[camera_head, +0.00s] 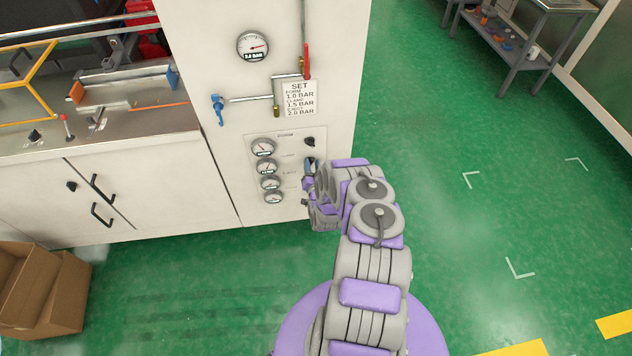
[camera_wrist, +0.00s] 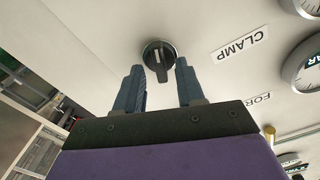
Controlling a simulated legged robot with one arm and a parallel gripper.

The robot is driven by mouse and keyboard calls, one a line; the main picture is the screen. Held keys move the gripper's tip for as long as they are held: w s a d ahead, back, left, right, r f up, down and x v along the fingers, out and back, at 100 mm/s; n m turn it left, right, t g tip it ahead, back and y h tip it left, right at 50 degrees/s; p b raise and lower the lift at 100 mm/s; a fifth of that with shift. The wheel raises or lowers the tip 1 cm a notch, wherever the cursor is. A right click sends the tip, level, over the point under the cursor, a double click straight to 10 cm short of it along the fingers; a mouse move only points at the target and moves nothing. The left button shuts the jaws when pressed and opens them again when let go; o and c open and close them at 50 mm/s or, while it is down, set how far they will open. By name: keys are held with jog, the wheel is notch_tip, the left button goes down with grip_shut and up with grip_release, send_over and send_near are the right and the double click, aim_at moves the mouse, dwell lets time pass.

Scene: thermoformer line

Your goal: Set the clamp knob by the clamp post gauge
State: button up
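In the wrist view a round black knob (camera_wrist: 158,55) with a raised grip bar sits on the white panel, beside the label CLAMP (camera_wrist: 240,45). My gripper (camera_wrist: 160,66) is open, one blue-grey finger on each side of the knob's lower part. I cannot tell whether they touch it. In the head view my gripper (camera_head: 310,170) is at the panel's right side and hides this knob. Several round gauges stand in a column left of it, including the top one (camera_head: 263,147) and the one below (camera_head: 267,167). Their readings are too small to tell.
A SET sign (camera_head: 300,98) lists form 1.0, clamp 1.5 and eject 2.0 bar. Another black knob (camera_head: 309,142) sits just above my gripper. A larger gauge (camera_head: 253,46), a red lever (camera_head: 306,62) and a blue valve (camera_head: 218,108) are higher up.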

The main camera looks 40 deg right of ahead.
jog(key=v, duration=1.6)
jog(key=shift+s, duration=0.25)
dwell(0.3)
dwell(0.4)
